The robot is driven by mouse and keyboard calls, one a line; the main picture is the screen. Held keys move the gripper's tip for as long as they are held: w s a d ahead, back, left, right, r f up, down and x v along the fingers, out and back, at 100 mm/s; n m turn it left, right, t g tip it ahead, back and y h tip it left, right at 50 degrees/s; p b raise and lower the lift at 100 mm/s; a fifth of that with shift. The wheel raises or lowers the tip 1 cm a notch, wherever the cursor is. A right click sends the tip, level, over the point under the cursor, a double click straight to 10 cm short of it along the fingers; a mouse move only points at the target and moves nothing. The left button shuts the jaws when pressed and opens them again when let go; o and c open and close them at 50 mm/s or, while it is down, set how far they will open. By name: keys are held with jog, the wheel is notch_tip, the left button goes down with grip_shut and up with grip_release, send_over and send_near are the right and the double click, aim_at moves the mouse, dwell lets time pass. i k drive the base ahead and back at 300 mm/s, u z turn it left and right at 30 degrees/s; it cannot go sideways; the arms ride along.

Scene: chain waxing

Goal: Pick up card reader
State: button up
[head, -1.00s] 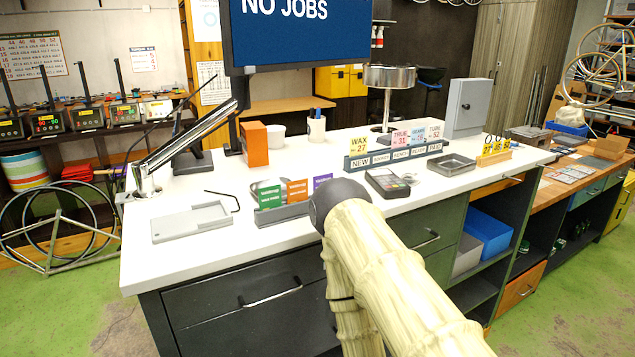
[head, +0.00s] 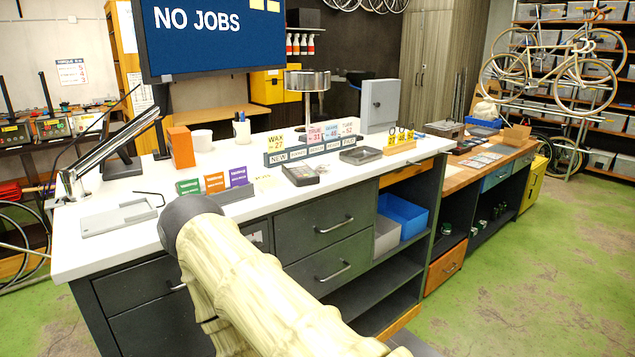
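The card reader (head: 301,174) is a small dark device with a keypad. It lies on the white counter (head: 262,130) near its front edge, just in front of the grey rack of label tags (head: 308,150). My pale, ribbed arm with a dark rounded joint crosses the lower middle of the head view, to the left of the card reader and apart from it in the picture. My gripper itself is not in view. Nothing covers the card reader.
A card holder (head: 230,193) with coloured cards stands left of the card reader. A grey tray (head: 361,155) and a numbered tag stand (head: 404,143) are to its right. A flat grey tray (head: 119,217) and a lamp (head: 112,140) are at the left. Green floor (head: 535,260) is open at the right.

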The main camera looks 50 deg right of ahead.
aim_at(300, 173)
jog(key=k, duration=0.2)
jog(key=z, duration=0.8)
